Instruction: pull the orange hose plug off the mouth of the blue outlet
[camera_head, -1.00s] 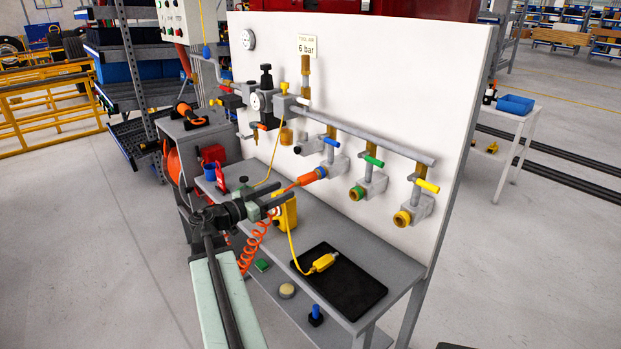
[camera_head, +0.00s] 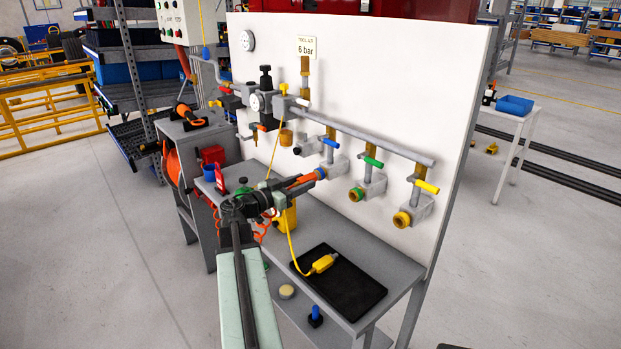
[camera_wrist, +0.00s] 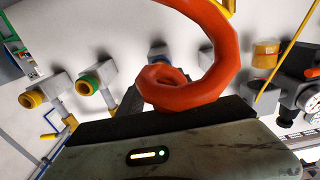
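The blue outlet (camera_head: 336,166) is on the white panel, with a blue lever and a blue-ringed mouth. The orange hose plug (camera_head: 307,179) sits at that mouth, pointing down and left. My gripper (camera_head: 308,182) has its two dark fingers on either side of the plug, just short of the mouth. Whether they press on the plug is not clear. In the wrist view the thick orange hose (camera_wrist: 222,45) loops close to the camera and hides the plug and most of the fingers. Part of the blue outlet (camera_wrist: 160,56) shows behind the loop.
The green outlet (camera_head: 368,186) and the yellow outlet (camera_head: 412,211) are to the right on the same panel. Below is a grey bench with a black mat (camera_head: 345,290) and a yellow tool (camera_head: 322,264). The regulator (camera_head: 262,100) is to the upper left.

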